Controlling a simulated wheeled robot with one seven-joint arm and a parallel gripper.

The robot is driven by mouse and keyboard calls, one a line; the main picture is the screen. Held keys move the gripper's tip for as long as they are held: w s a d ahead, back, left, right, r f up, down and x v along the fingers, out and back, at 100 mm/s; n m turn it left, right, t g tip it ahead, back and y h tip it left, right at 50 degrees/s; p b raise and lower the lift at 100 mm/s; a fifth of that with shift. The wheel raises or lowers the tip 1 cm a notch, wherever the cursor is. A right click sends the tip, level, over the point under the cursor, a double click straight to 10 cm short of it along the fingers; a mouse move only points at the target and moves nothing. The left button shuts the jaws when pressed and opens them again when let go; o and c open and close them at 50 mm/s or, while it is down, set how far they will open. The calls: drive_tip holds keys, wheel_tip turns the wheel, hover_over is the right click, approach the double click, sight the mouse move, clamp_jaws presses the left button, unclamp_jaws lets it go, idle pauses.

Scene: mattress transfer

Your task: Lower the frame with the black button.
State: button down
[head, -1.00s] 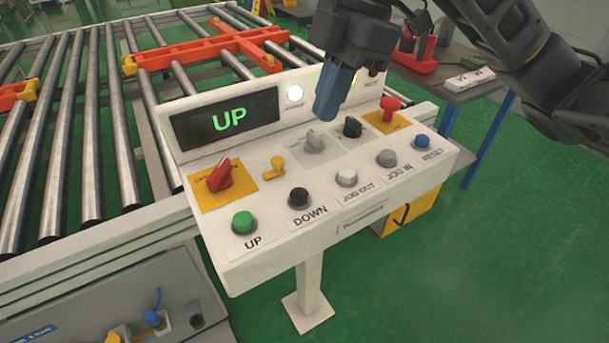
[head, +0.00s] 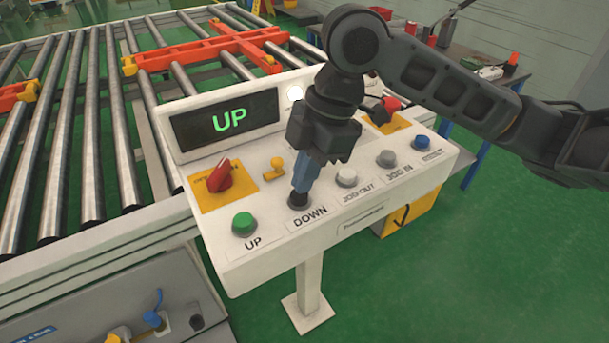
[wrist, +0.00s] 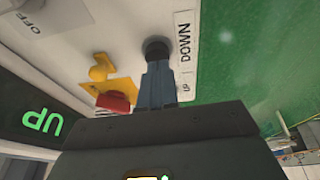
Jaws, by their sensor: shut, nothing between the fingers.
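My gripper (head: 299,194) is shut and empty, pointing down with its blue fingertips at the black DOWN button (head: 298,203) on the sloped white control panel (head: 260,255). In the wrist view the fingertips (wrist: 157,68) reach to the black button (wrist: 156,47) and look to be at or very near its top. Whether the button is pressed in cannot be told. The panel's display (head: 226,122) reads UP in green. The frame (head: 207,50) appears to be the orange-red structure among the rollers behind the panel.
The green UP button (head: 243,223) is left of the fingertips and the white JOG OUT button (head: 346,177) is right. A red rotary switch (head: 219,178) and a small yellow lever (head: 275,168) stand behind. A red mushroom button (head: 391,103) is farther right.

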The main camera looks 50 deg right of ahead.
drive_tip(key=shift+f, duration=0.45)
